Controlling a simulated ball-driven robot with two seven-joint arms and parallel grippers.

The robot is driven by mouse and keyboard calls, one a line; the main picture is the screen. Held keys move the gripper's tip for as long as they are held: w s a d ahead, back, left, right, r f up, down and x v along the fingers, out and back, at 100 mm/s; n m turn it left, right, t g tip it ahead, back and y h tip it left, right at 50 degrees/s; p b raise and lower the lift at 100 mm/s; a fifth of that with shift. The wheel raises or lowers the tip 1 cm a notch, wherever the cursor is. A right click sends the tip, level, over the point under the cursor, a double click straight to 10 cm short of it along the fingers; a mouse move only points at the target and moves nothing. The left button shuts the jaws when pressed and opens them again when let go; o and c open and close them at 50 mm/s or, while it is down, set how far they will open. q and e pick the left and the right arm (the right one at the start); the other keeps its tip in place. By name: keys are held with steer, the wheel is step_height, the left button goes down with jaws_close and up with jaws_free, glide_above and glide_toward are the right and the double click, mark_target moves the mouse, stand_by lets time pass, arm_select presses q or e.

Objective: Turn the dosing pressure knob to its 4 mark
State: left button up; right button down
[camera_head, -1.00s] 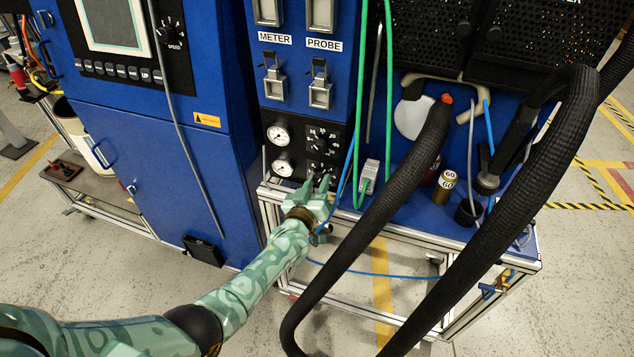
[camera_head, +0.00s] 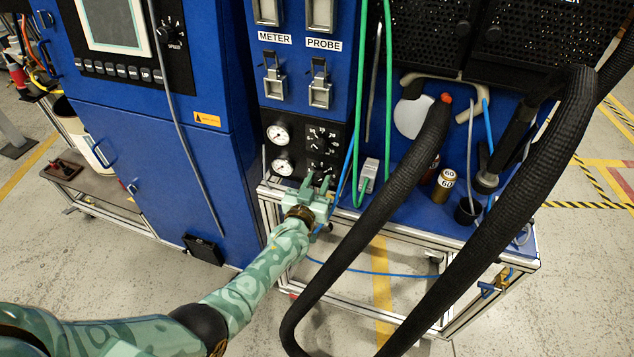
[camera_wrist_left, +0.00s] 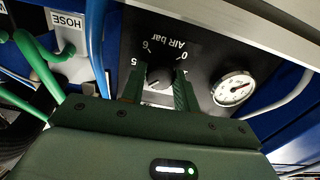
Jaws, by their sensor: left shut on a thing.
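Two black dial knobs sit one above the other on the black panel; the upper knob (camera_head: 322,135) is free. My left gripper (camera_head: 318,181) is at the lower knob (camera_head: 320,169), partly hidden behind its fingers. In the left wrist view, where the panel shows upside down, the gripper (camera_wrist_left: 161,88) has its fingers on both sides of the lower knob (camera_wrist_left: 160,76) and is shut on it. Its scale reads "AIR bar", with 0, 5 and 6 visible; the pointer and the 4 mark are not clear. No dosing label is readable. My right gripper is out of view.
Two round gauges, upper (camera_head: 278,134) and lower (camera_head: 283,166), sit left of the knobs. The lower gauge (camera_wrist_left: 234,88) shows close beside the fingers. Green hoses (camera_head: 387,90) and a thick black hose (camera_head: 385,210) hang to the right. An aluminium frame rail (camera_head: 280,197) runs below the panel.

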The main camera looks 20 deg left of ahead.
arm_select(q)
steer(key=shift+f, duration=0.15)
steer(key=o, duration=1)
steer(key=shift+c, duration=0.2)
steer(key=shift+s, duration=0.1)
steer(key=shift+s+p, duration=0.3)
steer(key=shift+s, duration=0.05)
steer(key=s+p, duration=0.4)
steer(key=s, duration=1.1)
steer(key=shift+s+a, duration=0.25)
